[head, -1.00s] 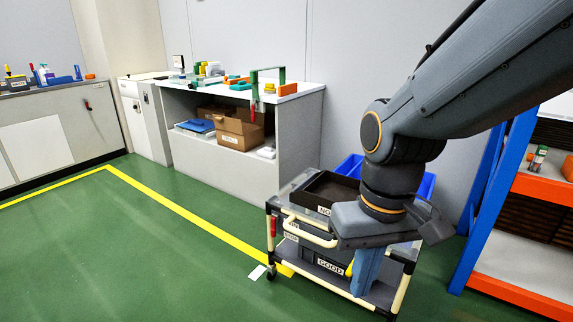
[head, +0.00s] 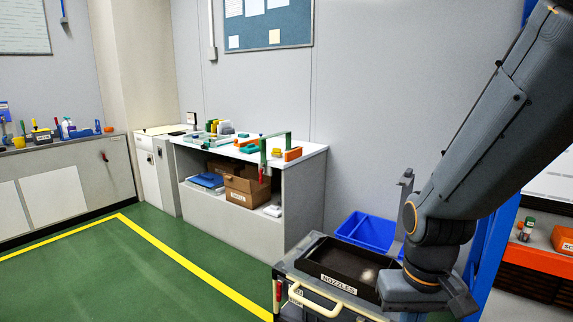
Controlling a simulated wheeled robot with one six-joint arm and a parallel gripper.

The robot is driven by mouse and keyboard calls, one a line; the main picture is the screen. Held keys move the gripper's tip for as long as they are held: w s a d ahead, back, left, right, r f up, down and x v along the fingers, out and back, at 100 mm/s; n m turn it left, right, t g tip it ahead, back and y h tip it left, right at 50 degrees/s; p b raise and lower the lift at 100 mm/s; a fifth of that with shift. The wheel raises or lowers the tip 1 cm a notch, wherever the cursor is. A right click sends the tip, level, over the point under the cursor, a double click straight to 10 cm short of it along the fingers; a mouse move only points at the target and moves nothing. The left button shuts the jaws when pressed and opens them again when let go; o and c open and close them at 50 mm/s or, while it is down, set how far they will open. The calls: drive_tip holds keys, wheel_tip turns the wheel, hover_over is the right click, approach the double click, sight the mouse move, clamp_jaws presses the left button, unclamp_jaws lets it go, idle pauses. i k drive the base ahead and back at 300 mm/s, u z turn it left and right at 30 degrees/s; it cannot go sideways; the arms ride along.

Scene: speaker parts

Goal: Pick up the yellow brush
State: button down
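I cannot make out a yellow brush for certain. A small yellow piece (head: 19,142) sits on the far left counter, too small to identify. My gripper (head: 428,296) hangs at the lower right, in front of the right end of a black tray labelled NOZZLES (head: 312,263). Its fingers are not clearly seen, so I cannot tell whether it is open or shut or holds anything.
The tray is on a cart (head: 285,268) with a cream handle. A blue bin (head: 368,231) is behind it. A white-topped workbench (head: 305,151) holds several coloured parts, with cardboard boxes (head: 262,187) below. Orange-edged shelving (head: 540,241) stands right. Green floor (head: 70,280) is free at left.

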sight(277, 153)
drive_tip(key=u, duration=0.05)
drive_tip(key=k, duration=0.6)
drive_tip(key=u, duration=0.55)
drive_tip(key=i, duration=0.95)
drive_tip(key=u, duration=0.9)
drive_tip(key=i, duration=3.4)
drive_tip(key=z, duration=0.95)
drive_tip(key=i, duration=0.85)
drive_tip(key=z, duration=0.8)
